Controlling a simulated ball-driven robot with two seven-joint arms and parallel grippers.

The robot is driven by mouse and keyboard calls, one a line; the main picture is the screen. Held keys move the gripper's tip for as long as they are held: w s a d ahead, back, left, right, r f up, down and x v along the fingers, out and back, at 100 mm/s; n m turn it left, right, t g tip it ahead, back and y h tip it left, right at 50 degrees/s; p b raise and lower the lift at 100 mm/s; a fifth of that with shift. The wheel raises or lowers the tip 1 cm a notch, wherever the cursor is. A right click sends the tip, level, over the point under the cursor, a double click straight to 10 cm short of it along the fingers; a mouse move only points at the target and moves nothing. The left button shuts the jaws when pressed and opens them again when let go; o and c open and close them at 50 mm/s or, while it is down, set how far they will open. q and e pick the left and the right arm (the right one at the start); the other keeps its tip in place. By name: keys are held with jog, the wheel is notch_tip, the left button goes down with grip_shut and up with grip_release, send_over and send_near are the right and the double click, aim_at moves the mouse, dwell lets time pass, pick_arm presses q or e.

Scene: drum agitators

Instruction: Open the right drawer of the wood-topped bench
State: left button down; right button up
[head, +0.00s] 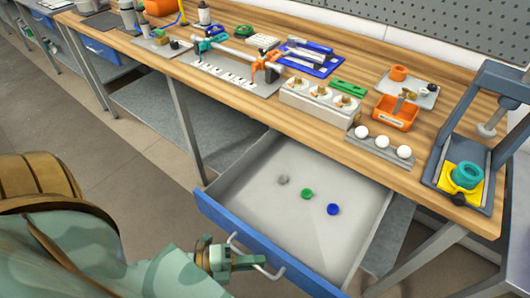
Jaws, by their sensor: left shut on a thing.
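The wood-topped bench (335,72) runs across the view from upper left to right. Its right drawer (375,205), with a blue front (249,240) and a pale grey inside, stands pulled out well beyond the bench edge. A bent metal bar handle (272,273) is on the drawer front. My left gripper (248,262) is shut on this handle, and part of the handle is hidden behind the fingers. My right gripper is out of view.
In the drawer lie a grey cap (283,180), a green cap (307,194) and a blue cap (333,209). A closed blue drawer (100,50) is at the left. A bench leg (186,128) stands left of the open drawer. A press frame (480,130) stands at the right.

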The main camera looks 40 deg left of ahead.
pick_arm(q)
jog(key=shift+s, duration=1)
jog(key=c, duration=1.8)
grip_release()
jog(key=shift+o, duration=0.2)
jog(key=v, duration=1.6)
jog(key=shift+a+p, duration=0.15)
jog(key=shift+p, duration=0.3)
jog(key=shift+s, duration=0.1)
